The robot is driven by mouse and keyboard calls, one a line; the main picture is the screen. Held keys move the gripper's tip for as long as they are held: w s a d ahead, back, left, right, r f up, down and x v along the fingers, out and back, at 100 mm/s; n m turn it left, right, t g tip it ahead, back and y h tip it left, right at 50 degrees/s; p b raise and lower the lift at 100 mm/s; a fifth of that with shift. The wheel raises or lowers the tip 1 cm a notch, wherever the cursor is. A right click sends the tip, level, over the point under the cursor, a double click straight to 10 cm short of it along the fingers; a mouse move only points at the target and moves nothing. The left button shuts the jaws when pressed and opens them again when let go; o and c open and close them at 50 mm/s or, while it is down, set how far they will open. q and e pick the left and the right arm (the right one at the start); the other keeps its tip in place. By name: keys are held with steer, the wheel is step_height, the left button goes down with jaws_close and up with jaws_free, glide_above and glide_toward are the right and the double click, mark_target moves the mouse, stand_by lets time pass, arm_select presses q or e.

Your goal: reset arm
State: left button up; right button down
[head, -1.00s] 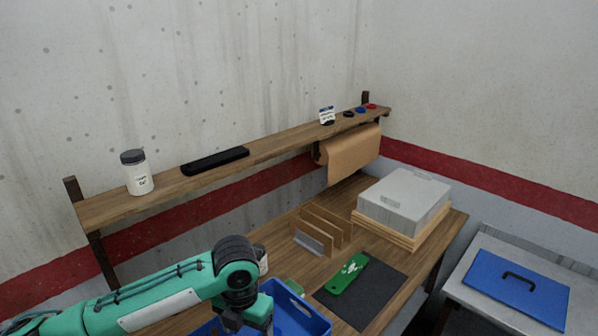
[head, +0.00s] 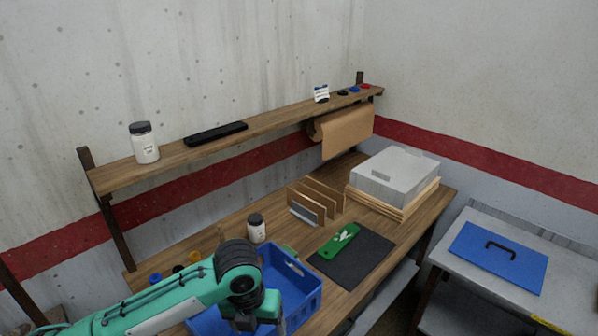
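My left arm comes in from the left, green with black joints. Its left gripper (head: 257,318) hangs at the bottom edge over the blue crate (head: 305,300). The fingers are mostly cut off or hidden, so I cannot tell whether they are open or shut. My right arm and gripper are not in view. A green flat item (head: 338,243) with white marks lies on the dark mat (head: 362,268).
The workbench (head: 425,215) also carries a jar (head: 256,230), wooden dividers (head: 312,203) and a grey box (head: 395,175). A shelf (head: 265,129) above holds a white jar (head: 145,144) and a black bar (head: 216,134).

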arm_select(q)
steer(key=s+d+f+n+t+h, duration=0.1)
steer(key=s+f+n+h, duration=0.2)
steer(key=n, duration=0.5)
steer(key=s+d+f+n+t, duration=0.1)
steer(key=s+f+n, duration=0.3)
steer(key=n, duration=0.5)
steer(key=s+a+f+n+t+y, duration=0.1)
steer(key=s+a+f+n+y, duration=0.3)
steer(key=s+a+n, duration=1.3)
step_height(320, 180, down, 37)
steer(key=w+n+g+b, duration=0.1)
steer(key=w+n+b, duration=0.15)
steer(key=b, duration=0.25)
steer(key=s+a+f+b, duration=0.1)
steer(key=s+f+b, duration=0.1)
steer(key=s+f, duration=0.7)
steer(key=s+a+f+m+g+b, duration=0.1)
steer(key=s+f+b, duration=0.2)
steer(key=s+f, duration=0.7)
step_height(320, 180, down, 5)
steer(key=shift+a+f, duration=0.1)
steer(key=shift+a, duration=0.3)
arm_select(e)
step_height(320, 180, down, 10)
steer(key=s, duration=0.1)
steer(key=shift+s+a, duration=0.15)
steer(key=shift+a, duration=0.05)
